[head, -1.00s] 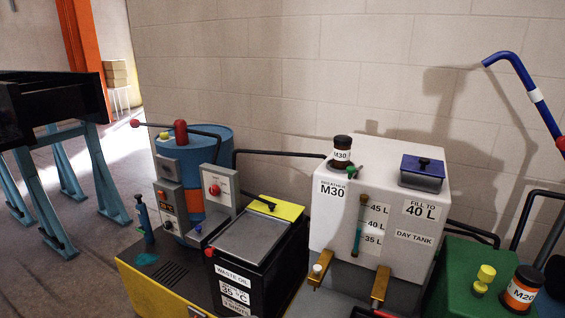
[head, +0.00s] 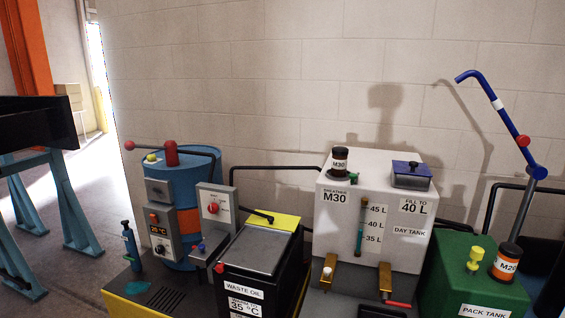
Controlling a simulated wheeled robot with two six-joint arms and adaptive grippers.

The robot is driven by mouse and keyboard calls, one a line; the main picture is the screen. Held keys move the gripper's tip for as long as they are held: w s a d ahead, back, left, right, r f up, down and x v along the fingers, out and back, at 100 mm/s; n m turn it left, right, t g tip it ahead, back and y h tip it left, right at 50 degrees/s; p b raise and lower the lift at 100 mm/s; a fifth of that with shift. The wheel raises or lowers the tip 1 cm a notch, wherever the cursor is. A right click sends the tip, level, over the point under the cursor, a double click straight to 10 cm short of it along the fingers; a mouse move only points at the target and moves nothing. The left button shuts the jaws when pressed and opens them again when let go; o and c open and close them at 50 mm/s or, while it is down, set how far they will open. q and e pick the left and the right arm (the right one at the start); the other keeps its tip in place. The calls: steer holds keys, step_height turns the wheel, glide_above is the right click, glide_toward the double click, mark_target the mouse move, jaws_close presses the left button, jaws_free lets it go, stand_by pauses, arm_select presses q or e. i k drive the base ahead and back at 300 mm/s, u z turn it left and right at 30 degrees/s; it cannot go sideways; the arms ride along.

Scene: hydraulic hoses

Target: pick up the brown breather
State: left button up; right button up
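The brown breather (head: 339,161), a dark brown cap with a white M30 label, stands upright on the top left corner of the white day tank (head: 381,163). The tank's front reads "BREATHER M30" below it. A second dark-topped jar with an orange body, labelled M20 (head: 506,262), stands on the green pack tank (head: 462,262) at the right. Neither of my grippers shows in the head view.
A blue lidded box (head: 411,175) sits on the day tank's top right. A black waste oil bin (head: 251,265) and a blue drum (head: 185,185) stand to the left. A blue bent lever (head: 497,104) rises at the right. Pale block wall stands close behind.

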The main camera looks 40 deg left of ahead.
mark_target(340, 154)
steer(key=u, duration=0.15)
steer(key=i, duration=1)
steer(key=z, duration=0.05)
